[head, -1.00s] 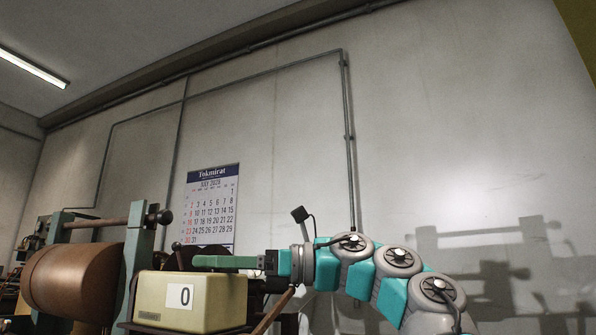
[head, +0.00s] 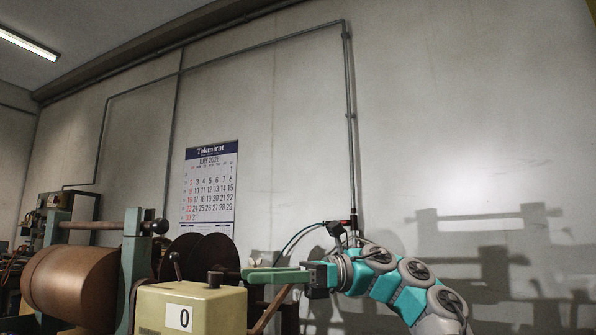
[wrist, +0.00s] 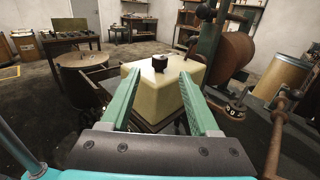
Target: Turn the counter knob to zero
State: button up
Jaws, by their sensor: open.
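The counter is a cream box (head: 208,303) at the lower left of the head view, with a white plate reading 0 on its front. Its small dark knob (head: 215,279) stands on top. In the wrist view the box (wrist: 165,95) is ahead, with the black knob (wrist: 159,63) on its top. My gripper (wrist: 161,75) is open and empty, its green fingers apart, with the knob beyond and between the fingertips. In the head view my gripper (head: 250,275) is level, just right of the knob and apart from it.
A brown roll (head: 72,285) on a green frame (head: 135,270) stands left of the box, and a small lever (head: 175,266) is by its top. Dark discs (head: 205,255) are behind it. The wall with a calendar (head: 209,190) is at the back.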

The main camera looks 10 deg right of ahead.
jog(key=w+d+r+m+t+y, duration=0.25)
jog(key=w+r+m+t, duration=0.25)
jog(key=r+m+t, duration=0.3)
jog(key=w+d+r+m+t+y, duration=0.25)
jog(key=w+r+m+t, duration=0.25)
jog(key=r, duration=0.6)
jog(key=w+d+r+m+t+h+p, duration=0.1)
jog(key=w+d+m+t+h, duration=0.3)
jog(key=m+t, duration=0.6)
jog(key=shift+w+d+r+m+h, duration=0.2)
jog(key=shift+m+h, duration=0.4)
jog(key=shift+h, duration=0.4)
